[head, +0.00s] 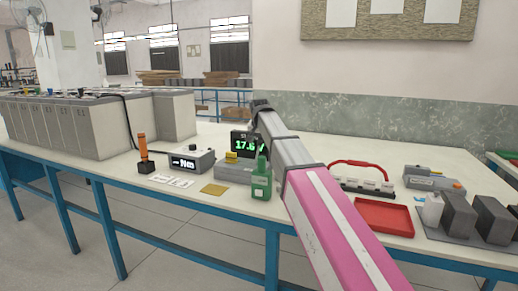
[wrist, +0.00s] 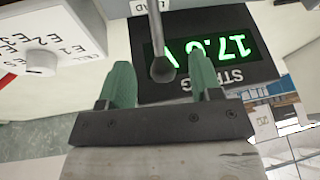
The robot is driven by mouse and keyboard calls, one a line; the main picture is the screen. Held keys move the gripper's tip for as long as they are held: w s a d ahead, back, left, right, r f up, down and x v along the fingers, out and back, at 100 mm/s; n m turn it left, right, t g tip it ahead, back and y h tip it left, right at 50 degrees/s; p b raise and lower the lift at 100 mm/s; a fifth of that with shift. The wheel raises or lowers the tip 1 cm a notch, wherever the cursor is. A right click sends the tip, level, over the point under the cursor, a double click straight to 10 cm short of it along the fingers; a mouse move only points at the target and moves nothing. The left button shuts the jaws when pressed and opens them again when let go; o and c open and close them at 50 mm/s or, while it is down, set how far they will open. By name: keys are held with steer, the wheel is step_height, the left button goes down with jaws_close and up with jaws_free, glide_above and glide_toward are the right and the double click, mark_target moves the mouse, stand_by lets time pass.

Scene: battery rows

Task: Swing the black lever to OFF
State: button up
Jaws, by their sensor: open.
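The black lever (wrist: 157,40) shows in the wrist view as a dark rod with a rounded knob at its near end, beside the display. My gripper (wrist: 160,75) is open, with its green fingers on either side of the knob and a visible gap to each. The fingers do not look closed on it. A dark display (wrist: 210,50) reads a green 17.6 V and also stands on the table in the head view (head: 245,144). In the head view my arm reaches over the table and hides the lever; the fingers cannot be made out there.
In the head view a green bottle (head: 261,182), a grey meter (head: 192,161) and an orange-handled tool (head: 143,150) stand left of my arm. A red tray (head: 384,217) lies right.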

mark_target(259, 146)
steer(key=shift+x, duration=2.1)
steer(key=shift+s, duration=0.1)
jaws_close()
